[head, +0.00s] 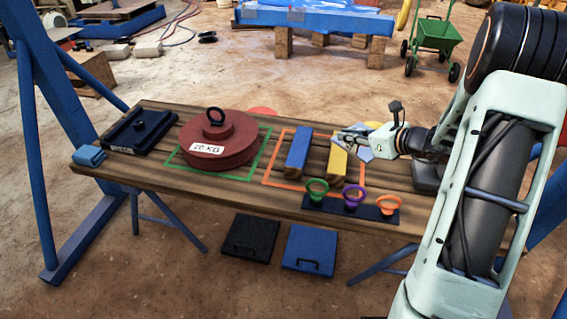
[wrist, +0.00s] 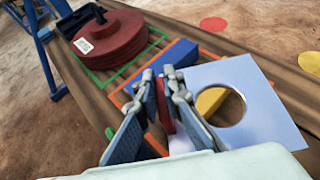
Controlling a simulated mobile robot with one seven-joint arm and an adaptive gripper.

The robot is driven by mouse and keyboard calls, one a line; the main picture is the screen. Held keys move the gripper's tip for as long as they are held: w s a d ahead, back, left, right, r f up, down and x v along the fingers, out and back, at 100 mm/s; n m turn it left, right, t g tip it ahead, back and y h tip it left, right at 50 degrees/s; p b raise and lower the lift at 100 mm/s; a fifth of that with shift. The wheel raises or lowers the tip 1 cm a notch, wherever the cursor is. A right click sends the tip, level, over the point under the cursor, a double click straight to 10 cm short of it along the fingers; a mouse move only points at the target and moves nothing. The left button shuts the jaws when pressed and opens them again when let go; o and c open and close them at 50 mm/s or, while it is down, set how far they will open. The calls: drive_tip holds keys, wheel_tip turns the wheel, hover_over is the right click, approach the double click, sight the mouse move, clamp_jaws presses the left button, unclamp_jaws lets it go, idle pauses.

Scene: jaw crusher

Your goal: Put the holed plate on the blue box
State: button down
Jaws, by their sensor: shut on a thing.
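The holed plate (wrist: 262,112) is a flat, pale blue-grey sheet with a round hole. My gripper (wrist: 163,108) is shut on it, with a red piece between the fingers. In the head view my gripper (head: 352,138) is above the yellow block (head: 337,163), which shows through the plate's hole. The plate mostly hides that block in the wrist view. A long blue box (head: 297,157) lies left of the yellow block and also shows in the wrist view (wrist: 176,61). No plate lies on its visible top.
A red 20 KG weight (head: 235,145) stands in a green outline to the left. An orange outline (head: 271,171) surrounds the two blocks. A rack with three coloured rings (head: 340,207) sits at the front edge. A black tray (head: 116,134) is far left.

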drive_tip(key=w+d+f+m+t+h, duration=0.1)
drive_tip(key=w+d+f+m+h, duration=0.2)
drive_tip(key=w+d, duration=0.45)
drive_tip(key=w+d+f+m+t+h, duration=0.2)
drive_tip(key=w+d+f+m+h, duration=0.1)
drive_tip(key=w+d, duration=0.4)
drive_tip(key=f+b, duration=0.1)
drive_tip(key=f, duration=0.2)
drive_tip(key=a+f, duration=0.1)
drive_tip(key=f, duration=0.2)
drive_tip(key=w+f+b, duration=0.1)
drive_tip(key=f, duration=0.2)
drive_tip(key=shift+a+f+b, duration=0.25)
drive_tip(key=shift+b, duration=0.05)
drive_tip(key=shift+f, duration=0.15)
drive_tip(key=c, duration=2.5)
unclamp_jaws()
drive_tip(key=shift+f, duration=0.15)
drive_tip(key=o, duration=0.4)
drive_tip(key=shift+r, duration=0.2)
